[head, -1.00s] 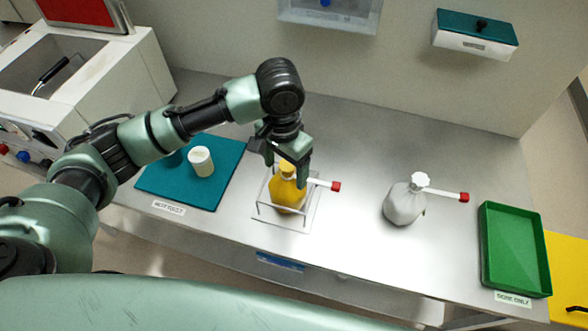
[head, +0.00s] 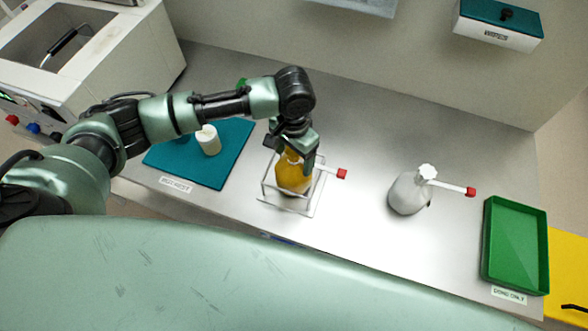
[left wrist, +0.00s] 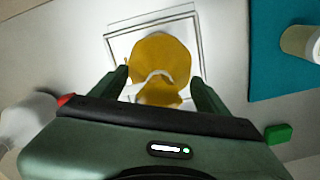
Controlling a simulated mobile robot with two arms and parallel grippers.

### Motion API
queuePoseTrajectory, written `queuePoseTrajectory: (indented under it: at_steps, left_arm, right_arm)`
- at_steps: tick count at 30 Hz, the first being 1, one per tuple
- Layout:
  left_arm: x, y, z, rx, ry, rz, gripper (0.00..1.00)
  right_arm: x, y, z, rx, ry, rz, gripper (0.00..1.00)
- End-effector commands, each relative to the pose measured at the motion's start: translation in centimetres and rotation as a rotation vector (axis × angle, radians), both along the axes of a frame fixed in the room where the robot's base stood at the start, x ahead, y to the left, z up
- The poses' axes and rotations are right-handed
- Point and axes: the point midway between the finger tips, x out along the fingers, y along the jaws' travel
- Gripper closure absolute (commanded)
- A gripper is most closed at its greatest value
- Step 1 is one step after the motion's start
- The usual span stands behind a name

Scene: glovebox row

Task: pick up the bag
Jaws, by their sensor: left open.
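A rounded yellow bag (head: 293,178) stands in a small clear rack (head: 310,212) on the metal bench. A white stem with a red tip (head: 342,174) sticks out to its right. My left gripper (head: 291,156) is over the top of the bag, pointing down. In the left wrist view the bag (left wrist: 160,52) shows between two open fingers, one on each side, with a pale curved strip across it. I cannot tell whether the fingers touch it. My gripper hides part of its top. My right gripper is not in view.
A pale grey-white container with a red-tipped stem (head: 410,192) stands to the right, then a green tray (head: 515,285). A teal mat (head: 215,175) with a white jar (head: 208,140) lies to the left. The bench between rack and pale container is clear.

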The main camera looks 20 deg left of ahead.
Motion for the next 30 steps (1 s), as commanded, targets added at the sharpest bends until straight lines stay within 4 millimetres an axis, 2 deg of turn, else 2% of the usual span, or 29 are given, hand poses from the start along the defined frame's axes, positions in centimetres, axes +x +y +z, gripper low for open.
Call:
queuePoseTrajectory:
  at_steps: [4,12,25,30]
  left_arm:
    - [0.01,-0.03,-0.01,0.000,0.000,0.000,0.24]
    - [0.01,-0.02,0.00,0.000,-0.001,0.000,0.99]
    - [-0.14,0.04,-0.20,0.002,0.004,0.001,1.00]
    - [-0.13,0.03,0.36,0.001,0.005,0.002,1.00]
  right_arm:
    - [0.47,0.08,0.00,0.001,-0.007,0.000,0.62]
    - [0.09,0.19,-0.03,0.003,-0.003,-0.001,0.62]
    - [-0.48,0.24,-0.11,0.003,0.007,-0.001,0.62]
    - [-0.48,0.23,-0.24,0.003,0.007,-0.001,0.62]
